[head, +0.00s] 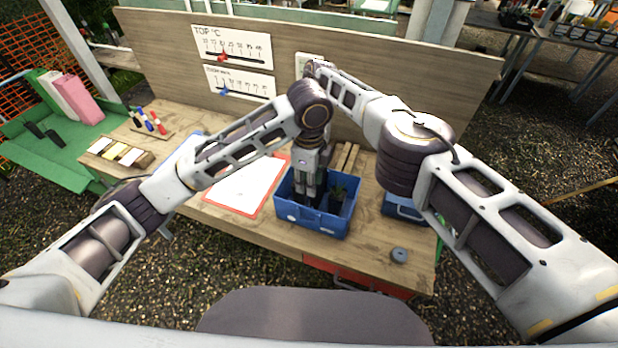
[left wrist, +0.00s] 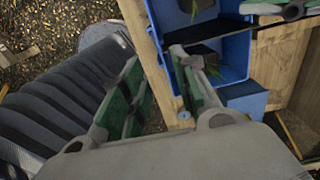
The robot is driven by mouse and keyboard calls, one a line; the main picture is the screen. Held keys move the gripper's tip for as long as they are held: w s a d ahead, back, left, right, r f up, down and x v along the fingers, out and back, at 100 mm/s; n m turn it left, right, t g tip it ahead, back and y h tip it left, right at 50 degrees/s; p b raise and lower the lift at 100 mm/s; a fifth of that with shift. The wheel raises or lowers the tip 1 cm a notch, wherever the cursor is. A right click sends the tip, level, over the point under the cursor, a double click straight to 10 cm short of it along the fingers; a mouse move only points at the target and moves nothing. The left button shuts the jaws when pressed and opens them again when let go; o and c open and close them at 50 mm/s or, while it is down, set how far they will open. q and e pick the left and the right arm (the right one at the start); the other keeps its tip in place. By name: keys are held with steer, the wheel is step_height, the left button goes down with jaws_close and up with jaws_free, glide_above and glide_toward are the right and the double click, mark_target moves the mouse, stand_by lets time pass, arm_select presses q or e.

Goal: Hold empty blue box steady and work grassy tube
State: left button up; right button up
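The blue box (head: 318,222) stands on the wooden bench, and a dark tube with grassy green leaves (head: 339,196) shows inside it at the right. My left gripper (head: 309,190) points down at the box. In the left wrist view its green-padded fingers (left wrist: 160,88) are spread, with one finger beside the box wall (left wrist: 236,50); whether they touch it is unclear. A grey and green part, perhaps my right gripper (left wrist: 288,10), shows at the top right of that view. In the head view the right gripper is hidden behind the left arm.
A second blue container (head: 402,207) is partly hidden by my right arm. A red-edged white sheet (head: 245,187) lies left of the box, and a small grey round thing (head: 399,255) lies to its right. A board with sliders (head: 350,62) stands behind. The bench front is mostly clear.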

mark_target(309, 208)
arm_select(q)
steer(key=shift+f, duration=6.55)
jaws_close()
